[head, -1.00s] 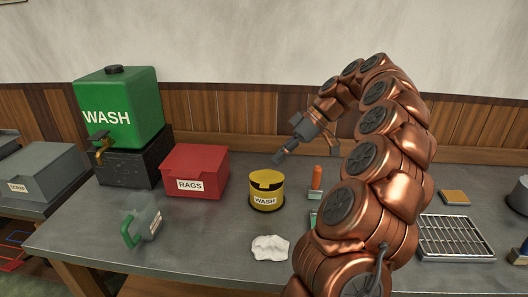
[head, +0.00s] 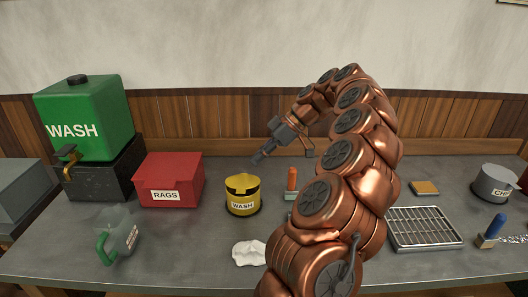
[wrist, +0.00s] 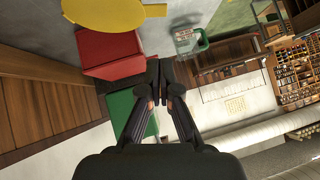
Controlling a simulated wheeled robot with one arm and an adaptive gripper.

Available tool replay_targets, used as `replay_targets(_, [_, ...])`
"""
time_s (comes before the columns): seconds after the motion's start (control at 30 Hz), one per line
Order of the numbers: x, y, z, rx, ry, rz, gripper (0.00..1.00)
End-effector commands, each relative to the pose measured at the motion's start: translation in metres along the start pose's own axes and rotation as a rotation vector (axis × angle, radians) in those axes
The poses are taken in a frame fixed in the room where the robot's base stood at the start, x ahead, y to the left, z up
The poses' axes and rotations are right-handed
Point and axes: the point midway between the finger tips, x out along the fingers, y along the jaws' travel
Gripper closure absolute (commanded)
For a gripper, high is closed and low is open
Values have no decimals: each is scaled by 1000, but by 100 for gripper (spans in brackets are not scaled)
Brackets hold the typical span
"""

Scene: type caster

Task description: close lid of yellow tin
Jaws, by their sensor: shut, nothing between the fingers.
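The yellow tin (head: 242,207), labelled WASH, stands upright on the grey bench in the head view. Its upper part shows yellow with a dark band below it; the lid's exact angle is too small to tell. In the wrist view a flat yellow round piece with a tab, likely the tin's lid (wrist: 103,14), shows at the top edge, partly cut off. My gripper (head: 257,158) is shut and empty, above and slightly right of the tin, apart from it in the picture. Its closed fingertips also show in the wrist view (wrist: 162,68).
A red RAGS box (head: 168,181) and a green WASH tank (head: 82,118) on a black stand are left. An orange-handled tool (head: 292,180) is right of the tin; a wire rack (head: 424,228) is farther right.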

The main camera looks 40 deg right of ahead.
Motion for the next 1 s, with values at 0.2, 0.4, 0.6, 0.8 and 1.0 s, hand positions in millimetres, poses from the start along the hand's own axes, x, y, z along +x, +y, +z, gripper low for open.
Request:
replay_targets(0.2, [19, -1, -1, 0, 0, -1, 100])
replay_targets(0.4, [39, -1, -1, 1, 0, 0, 100])
replay_targets(0.6, [56, 0, 6, 3, 1, 1, 100])
replay_targets(0.8, [70, -1, 20, 2, -1, -2, 100])
replay_targets(1.0, [77, 0, 27, 1, 0, 3, 100])
